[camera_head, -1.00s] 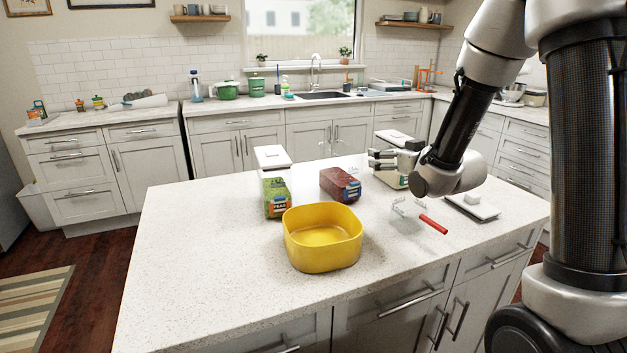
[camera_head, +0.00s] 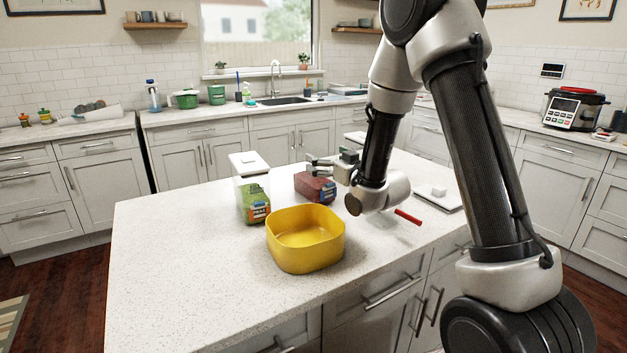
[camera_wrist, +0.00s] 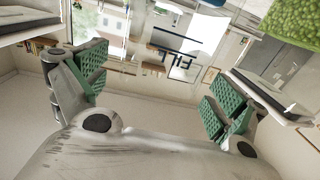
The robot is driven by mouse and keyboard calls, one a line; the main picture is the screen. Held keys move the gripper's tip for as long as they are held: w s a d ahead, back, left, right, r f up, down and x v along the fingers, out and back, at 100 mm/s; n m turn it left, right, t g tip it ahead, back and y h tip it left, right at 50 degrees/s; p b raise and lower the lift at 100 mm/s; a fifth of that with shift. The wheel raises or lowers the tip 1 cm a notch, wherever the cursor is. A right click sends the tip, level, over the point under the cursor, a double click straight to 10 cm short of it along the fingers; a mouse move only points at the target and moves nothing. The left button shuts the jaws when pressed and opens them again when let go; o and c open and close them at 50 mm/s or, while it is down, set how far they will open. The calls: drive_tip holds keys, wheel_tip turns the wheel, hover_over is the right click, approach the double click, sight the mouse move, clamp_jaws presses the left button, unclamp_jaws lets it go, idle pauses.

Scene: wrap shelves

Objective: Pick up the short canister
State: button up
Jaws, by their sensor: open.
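Two clear canisters with white lids stand on the island in the head view: one at the back left (camera_head: 243,160), and one at the back right (camera_head: 356,137), mostly hidden by my arm. I cannot tell which is the short one. My gripper (camera_head: 313,164) is open, with its fingers pointing left above and behind the red bag (camera_head: 313,187), to the right of the left canister. In the wrist view the green-padded fingers (camera_wrist: 155,85) are spread wide with nothing clearly held. White-lidded canisters show at the right (camera_wrist: 268,97) and upper left (camera_wrist: 25,22).
A green peas bag (camera_head: 253,204) stands before the left canister. A yellow bowl (camera_head: 305,254) is in front. A flat white lid with a knob (camera_head: 438,197) and a red-handled item (camera_head: 408,216) lie right. The island's left side (camera_head: 170,250) is clear.

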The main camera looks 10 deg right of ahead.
sight(318, 154)
drive_tip(key=x, duration=0.4)
drive_tip(key=shift+w+a, duration=0.1)
drive_tip(key=shift+w, duration=0.05)
drive_tip(key=shift+r, duration=0.1)
drive_tip(key=c, duration=2.1)
